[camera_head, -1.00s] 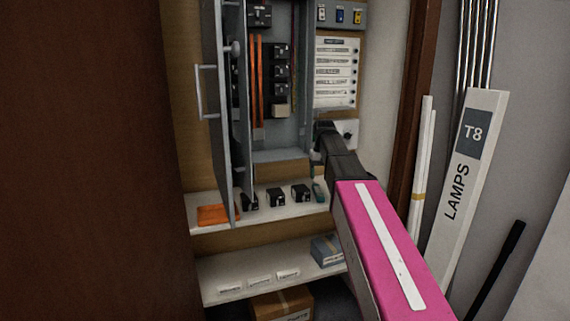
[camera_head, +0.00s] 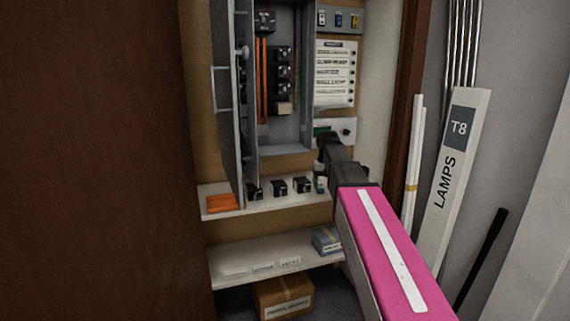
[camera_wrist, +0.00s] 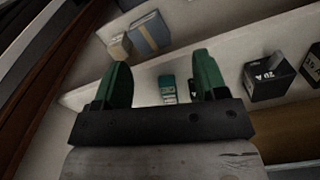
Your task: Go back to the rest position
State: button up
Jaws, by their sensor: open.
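My gripper shows in the wrist view (camera_wrist: 165,85) with its two green fingers spread apart and nothing between them. In the head view my pink arm reaches up from the lower right, and the gripper end (camera_head: 322,150) is partly hidden by the wrist. It is at the right of the open grey cabinet (camera_head: 284,149), above the upper shelf (camera_head: 290,203). A small green-and-white object (camera_wrist: 167,88) stands on the shelf beyond the fingers. Black breaker blocks (camera_head: 279,187) stand in a row on that shelf; one marked "20 A" (camera_wrist: 268,78) is right of the fingers.
The cabinet door (camera_head: 229,110) stands open on the left. An orange item (camera_head: 222,203) lies on the upper shelf. The lower shelf (camera_head: 250,252) holds a blue box (camera_head: 326,240). A "T8 LAMPS" box (camera_head: 455,175) and pale tubes (camera_head: 413,160) lean at the right.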

jog(key=s+d+f, duration=0.1)
jog(key=s+f, duration=0.9)
jog(key=f, duration=0.4)
jog(key=s+d+f, duration=0.2)
jog(key=s+f, duration=0.9)
jog(key=f, duration=0.3)
jog(key=shift+s+d+f+m, duration=0.2)
jog(key=shift+f+m, duration=0.1)
jog(key=shift+f, duration=0.1)
